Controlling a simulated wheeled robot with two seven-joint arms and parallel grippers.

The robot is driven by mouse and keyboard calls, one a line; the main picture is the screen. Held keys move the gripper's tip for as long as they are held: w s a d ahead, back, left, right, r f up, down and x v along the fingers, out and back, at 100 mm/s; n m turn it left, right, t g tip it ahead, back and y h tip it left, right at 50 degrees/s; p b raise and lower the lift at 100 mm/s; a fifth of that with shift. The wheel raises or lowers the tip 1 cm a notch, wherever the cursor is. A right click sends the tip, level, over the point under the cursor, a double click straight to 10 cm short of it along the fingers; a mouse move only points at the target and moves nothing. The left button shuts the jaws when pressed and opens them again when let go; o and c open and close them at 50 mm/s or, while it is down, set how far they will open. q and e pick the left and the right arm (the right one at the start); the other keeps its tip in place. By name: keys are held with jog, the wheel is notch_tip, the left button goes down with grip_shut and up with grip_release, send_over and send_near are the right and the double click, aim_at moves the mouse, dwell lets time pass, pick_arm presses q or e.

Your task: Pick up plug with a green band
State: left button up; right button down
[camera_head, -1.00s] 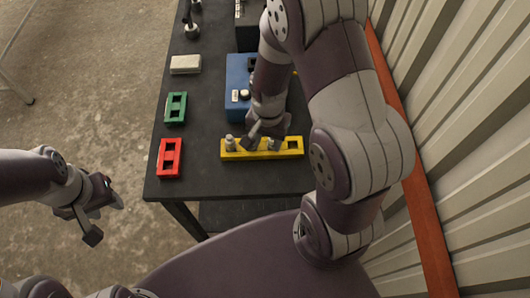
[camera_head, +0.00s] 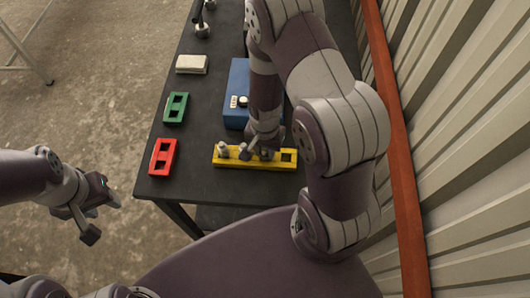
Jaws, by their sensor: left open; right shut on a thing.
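A yellow block with sockets (camera_head: 228,161) lies near the front edge of the dark table. A grey plug (camera_head: 223,150) stands upright in its left part. My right gripper (camera_head: 256,154) points down at the block's middle, shut on a plug (camera_head: 267,153) that is mostly hidden by the fingers. I cannot make out a green band on either plug, nor whether the held one is still in its socket. My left gripper (camera_head: 98,212) is open and empty, off the table's left side above the floor.
A red block (camera_head: 163,157), a green block (camera_head: 175,108) and a white block (camera_head: 192,64) line the table's left side. A blue box (camera_head: 236,95) stands behind the yellow block, partly hidden by my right arm. A corrugated wall (camera_head: 455,130) closes off the right.

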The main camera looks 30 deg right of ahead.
aim_at(263, 150)
jog(key=shift+d+r, duration=0.1)
jog(key=shift+r, duration=0.2)
jog(key=r, duration=0.2)
jog(key=a+r+b, duration=0.1)
jog(key=r, duration=0.1)
jog(key=shift+s, duration=0.1)
jog(key=s+a+r+p, duration=0.1)
jog(key=s+a+r, duration=0.2)
jog(key=a+r, duration=0.6)
jog(key=shift+a, duration=0.65)
jog(key=shift+f, duration=0.1)
